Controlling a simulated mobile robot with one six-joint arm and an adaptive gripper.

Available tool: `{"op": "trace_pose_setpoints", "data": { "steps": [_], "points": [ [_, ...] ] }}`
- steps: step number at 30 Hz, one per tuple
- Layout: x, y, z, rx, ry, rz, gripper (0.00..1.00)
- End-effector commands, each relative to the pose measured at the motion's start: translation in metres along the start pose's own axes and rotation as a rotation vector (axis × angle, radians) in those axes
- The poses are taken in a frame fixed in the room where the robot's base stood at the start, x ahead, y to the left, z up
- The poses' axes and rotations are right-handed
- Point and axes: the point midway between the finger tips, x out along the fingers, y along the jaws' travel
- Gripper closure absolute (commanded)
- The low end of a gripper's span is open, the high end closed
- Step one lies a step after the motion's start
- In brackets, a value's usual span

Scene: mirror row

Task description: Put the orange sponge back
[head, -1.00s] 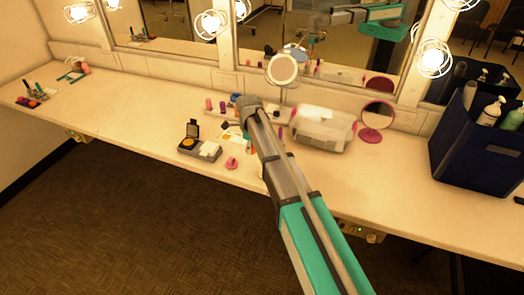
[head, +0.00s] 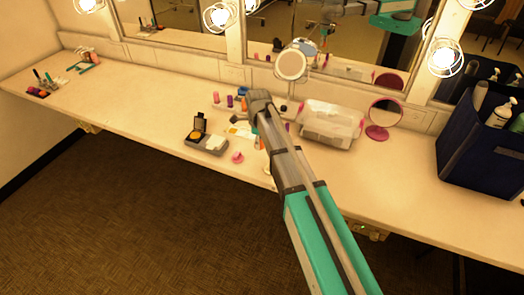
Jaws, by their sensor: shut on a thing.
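My arm reaches from the bottom right over the counter. My gripper (head: 258,100) is at its far end, above the middle of the counter, in front of the small round mirror. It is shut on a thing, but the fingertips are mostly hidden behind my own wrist. A small orange patch (head: 257,142) shows at the left edge of my arm, just below the gripper. It fits the orange sponge in colour, but its shape and the contact are too small to make out.
A grey tray (head: 212,149) with an open compact lies left of my gripper, near a pink item (head: 237,157). A clear case (head: 331,124), pink mirror (head: 383,117) and navy bin (head: 486,145) stand right. A lit mirror (head: 291,66) stands behind. The left counter is largely clear.

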Motion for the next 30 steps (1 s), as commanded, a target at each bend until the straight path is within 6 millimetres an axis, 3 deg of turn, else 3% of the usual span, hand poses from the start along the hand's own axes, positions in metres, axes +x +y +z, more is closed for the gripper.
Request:
{"op": "trace_pose_setpoints", "data": {
  "steps": [1,6,12,24,30],
  "points": [
    [-0.012,0.015,-0.007,0.001,0.0,0.0,0.91],
    [-0.032,0.051,-0.022,0.002,-0.002,0.0,0.91],
    [-0.044,0.075,-0.033,0.003,-0.003,0.001,0.91],
    [-0.044,0.077,-0.034,0.004,-0.003,0.001,0.91],
    [-0.039,0.068,-0.032,0.004,-0.003,0.001,0.91]
  ]
}}
